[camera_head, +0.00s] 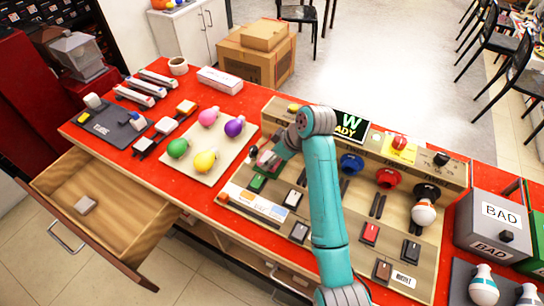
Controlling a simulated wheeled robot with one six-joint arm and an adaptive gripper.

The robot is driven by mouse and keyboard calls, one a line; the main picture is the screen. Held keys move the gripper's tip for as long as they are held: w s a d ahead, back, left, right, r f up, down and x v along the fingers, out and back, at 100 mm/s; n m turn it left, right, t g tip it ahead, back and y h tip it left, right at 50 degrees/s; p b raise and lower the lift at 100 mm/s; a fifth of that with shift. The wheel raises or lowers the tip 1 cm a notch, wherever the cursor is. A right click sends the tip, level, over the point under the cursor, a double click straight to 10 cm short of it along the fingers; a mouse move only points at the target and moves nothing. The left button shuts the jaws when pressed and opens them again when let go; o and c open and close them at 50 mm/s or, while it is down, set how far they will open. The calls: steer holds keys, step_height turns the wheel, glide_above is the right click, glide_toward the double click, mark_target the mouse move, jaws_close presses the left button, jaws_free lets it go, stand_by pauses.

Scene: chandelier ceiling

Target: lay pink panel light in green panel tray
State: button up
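My gripper (271,156) is over the left part of the wooden test board, pointing down and left. A small pinkish block (266,160), which looks like the pink panel light, shows at its fingertips. The fingers are small and partly hidden, so I cannot tell whether they are closed on it.
A board with several coloured bulbs (224,127) lies left of the gripper. Red (370,233) and black (411,250) square pieces are at the board's right. A grey BAD box (490,225) stands far right. An open drawer (128,220) juts out at front left.

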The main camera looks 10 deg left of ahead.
steer(key=shift+f, duration=0.45)
stand_by(0.4)
steer(key=o, duration=1.2)
steer(key=shift+o, duration=0.2)
